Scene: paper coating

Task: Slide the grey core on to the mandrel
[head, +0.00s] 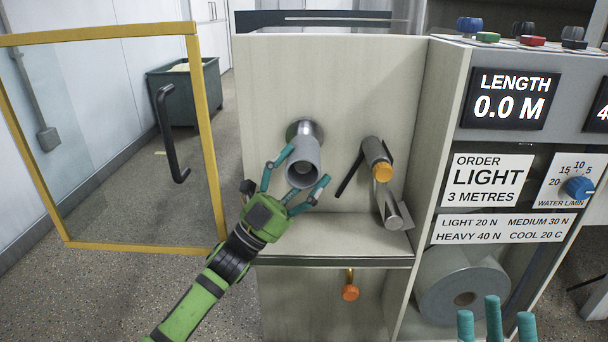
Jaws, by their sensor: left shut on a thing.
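The grey core (306,155) is a hollow tube with its open end toward me. The silver mandrel (304,129) sticks out of the pale machine panel directly behind it.
An orange-ended roller (382,172) with a black lever and a silver bar (389,208) stand right of the core. An orange knob (350,292) hangs below the ledge. The yellow-framed door (212,150) is open at left. A large grey roll (450,285) sits lower right.

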